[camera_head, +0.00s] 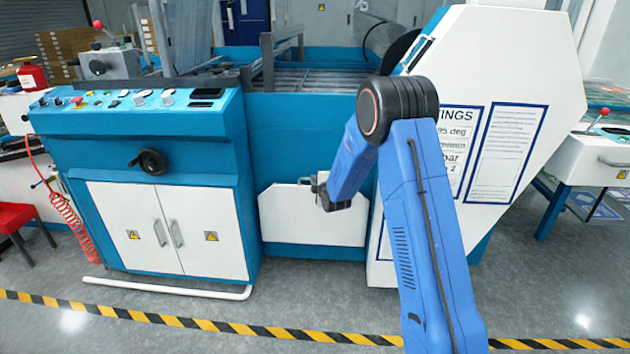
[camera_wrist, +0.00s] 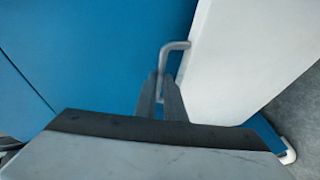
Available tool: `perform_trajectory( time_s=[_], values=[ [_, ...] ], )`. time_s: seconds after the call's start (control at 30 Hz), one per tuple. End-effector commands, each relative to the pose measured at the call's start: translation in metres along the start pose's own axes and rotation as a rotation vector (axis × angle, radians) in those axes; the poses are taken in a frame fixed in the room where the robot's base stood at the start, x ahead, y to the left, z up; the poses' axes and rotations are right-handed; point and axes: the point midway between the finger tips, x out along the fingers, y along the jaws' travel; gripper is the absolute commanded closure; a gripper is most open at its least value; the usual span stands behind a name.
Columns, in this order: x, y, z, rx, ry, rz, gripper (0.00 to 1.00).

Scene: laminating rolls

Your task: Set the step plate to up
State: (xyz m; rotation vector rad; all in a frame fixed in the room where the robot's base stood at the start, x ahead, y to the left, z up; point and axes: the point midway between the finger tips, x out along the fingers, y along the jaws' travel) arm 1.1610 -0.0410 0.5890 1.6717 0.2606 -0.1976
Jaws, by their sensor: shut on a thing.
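The step plate appears to be the white panel (camera_head: 312,225) low on the front of the blue machine, between the white cabinet and the right housing. It looks close to upright against the machine front. In the wrist view its white face (camera_wrist: 250,55) fills the upper right. A grey bent handle (camera_wrist: 173,48) stands at its edge. My gripper (camera_head: 319,184) is at the panel's upper edge. In the wrist view my gripper's fingers (camera_wrist: 161,92) are shut on the handle. My wrist hides part of the view below.
A white foot bar (camera_head: 165,288) runs low along the cabinet (camera_head: 195,235) front; an end of it (camera_wrist: 287,157) shows in the wrist view. Yellow-black floor tape (camera_head: 230,327) crosses in front. The grey floor before the machine is clear. The right housing (camera_head: 510,120) stands beside my arm.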

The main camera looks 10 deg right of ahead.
Motion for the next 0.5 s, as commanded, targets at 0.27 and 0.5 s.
perform_trajectory(
  time_s=[0.27,0.5],
  values=[
    [-0.0048,-0.0053,-0.001,0.001,-0.001,-0.007,1.0],
    [-0.0047,-0.005,-0.0013,0.001,-0.001,-0.006,0.72]
  ],
)
